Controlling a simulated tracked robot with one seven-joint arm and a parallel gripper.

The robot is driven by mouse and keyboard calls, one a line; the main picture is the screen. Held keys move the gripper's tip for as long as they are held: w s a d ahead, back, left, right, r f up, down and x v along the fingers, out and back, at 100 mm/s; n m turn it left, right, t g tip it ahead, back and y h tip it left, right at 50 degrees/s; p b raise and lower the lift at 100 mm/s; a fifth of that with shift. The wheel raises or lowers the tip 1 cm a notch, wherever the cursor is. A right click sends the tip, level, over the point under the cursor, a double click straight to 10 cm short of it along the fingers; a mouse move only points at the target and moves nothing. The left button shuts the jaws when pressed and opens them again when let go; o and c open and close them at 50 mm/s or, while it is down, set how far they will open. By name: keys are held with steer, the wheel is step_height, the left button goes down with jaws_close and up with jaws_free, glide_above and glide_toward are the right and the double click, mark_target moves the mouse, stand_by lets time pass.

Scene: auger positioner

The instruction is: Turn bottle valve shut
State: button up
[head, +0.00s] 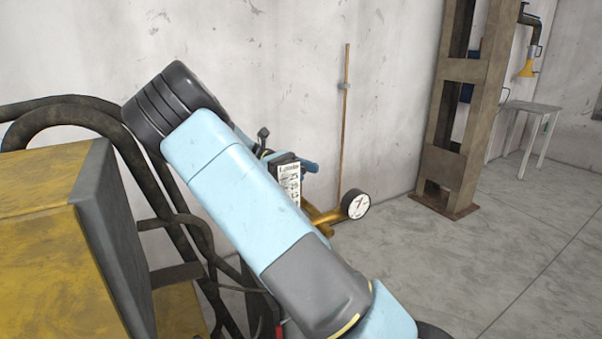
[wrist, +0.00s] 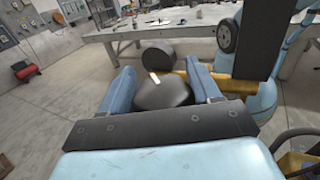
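In the wrist view, a dark rounded valve knob (wrist: 165,93) with a pale mark on top sits between the two blue fingers of my gripper (wrist: 160,66). The fingers are wide apart, one on each side of the knob; I cannot tell whether they touch it. Beyond it is the dark back of a round gauge (wrist: 157,55) on a brass fitting (wrist: 225,84). In the head view the gauge's white dial (head: 356,205) shows right of my gripper (head: 287,160). My blue arm hides the knob and most of what is below it there.
In the head view, a yellow machine (head: 45,235) with thick dark hoses (head: 85,112) stands at the left. A steel column (head: 462,110) and a small table (head: 530,110) stand behind at the right. The floor at the right is clear. The wrist view shows a long workbench (wrist: 180,25) behind.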

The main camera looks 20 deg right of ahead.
steer(key=shift+o, duration=1.4)
steer(key=shift+s+r, duration=0.1)
steer(key=shift+r, duration=0.2)
steer(key=shift+f, duration=0.1)
steer(key=shift+r, duration=0.4)
step_height(320, 180, up, 2)
steer(key=shift+a+r, duration=0.1)
steer(key=shift+r, duration=0.1)
steer(key=s+r, duration=0.9)
steer(key=s, duration=0.5)
steer(key=shift+r, duration=0.35)
steer(key=shift+w, duration=0.1)
